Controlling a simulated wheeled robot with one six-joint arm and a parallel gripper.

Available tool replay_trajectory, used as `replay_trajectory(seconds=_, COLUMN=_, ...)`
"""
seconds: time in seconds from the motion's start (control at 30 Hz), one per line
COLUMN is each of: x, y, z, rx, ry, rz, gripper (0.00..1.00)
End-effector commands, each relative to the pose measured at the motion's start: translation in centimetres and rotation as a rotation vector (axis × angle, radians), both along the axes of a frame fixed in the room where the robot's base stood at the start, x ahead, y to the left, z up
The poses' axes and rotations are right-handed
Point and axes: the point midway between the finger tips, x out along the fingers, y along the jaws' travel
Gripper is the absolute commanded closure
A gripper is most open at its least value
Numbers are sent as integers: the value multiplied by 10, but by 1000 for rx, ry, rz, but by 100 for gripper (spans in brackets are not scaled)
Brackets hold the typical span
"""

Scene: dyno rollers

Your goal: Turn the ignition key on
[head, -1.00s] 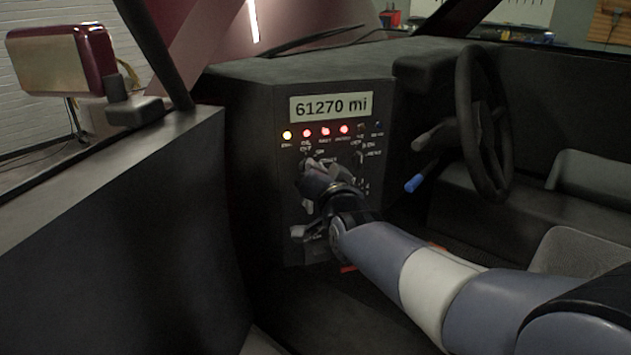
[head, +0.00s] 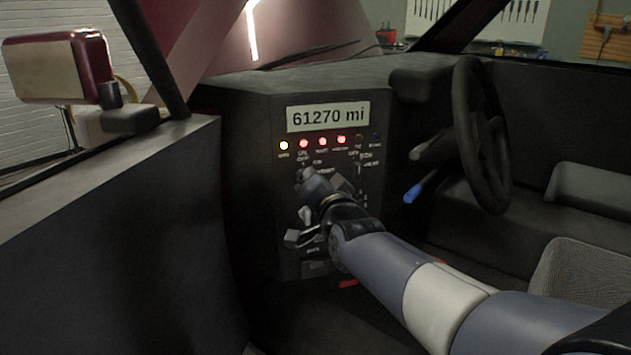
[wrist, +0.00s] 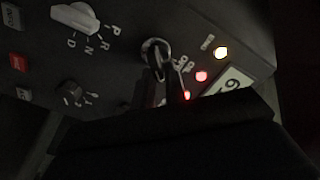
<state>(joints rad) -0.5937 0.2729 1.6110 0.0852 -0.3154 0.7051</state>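The ignition lock (wrist: 155,48) is a round metal ring on the dark panel, in the upper middle of the wrist view. A dark upright shape sits at its centre; I cannot make out the key clearly. My gripper (wrist: 166,76) comes up from the bottom of the wrist view, its dark narrow fingers right at the lock's lower edge. In the head view my gripper (head: 308,178) is against the dashboard panel (head: 257,190), below the row of lights, and hides the lock. Whether the fingers are closed on the key is too dark to tell.
A display (head: 328,116) reads 61270 mi. Below it one yellowish-white light (head: 284,146) and three red lights glow. The gear selector (wrist: 76,17) and a small knob (wrist: 70,93) are left of the lock in the wrist view. The steering wheel (head: 481,135) stands to the right.

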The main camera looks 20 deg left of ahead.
Motion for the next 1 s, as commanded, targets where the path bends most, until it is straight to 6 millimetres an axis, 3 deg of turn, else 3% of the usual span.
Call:
replay_trajectory(seconds=0.2, x=0, y=0, z=0, rx=0, ry=0, rz=0, gripper=69)
replay_trajectory(seconds=0.57, x=-6, y=-4, z=0, rx=-1, ry=0, rz=1, gripper=69)
replay_trajectory(seconds=1.0, x=-69, y=-43, z=1, rx=0, ry=-1, rz=1, gripper=69)
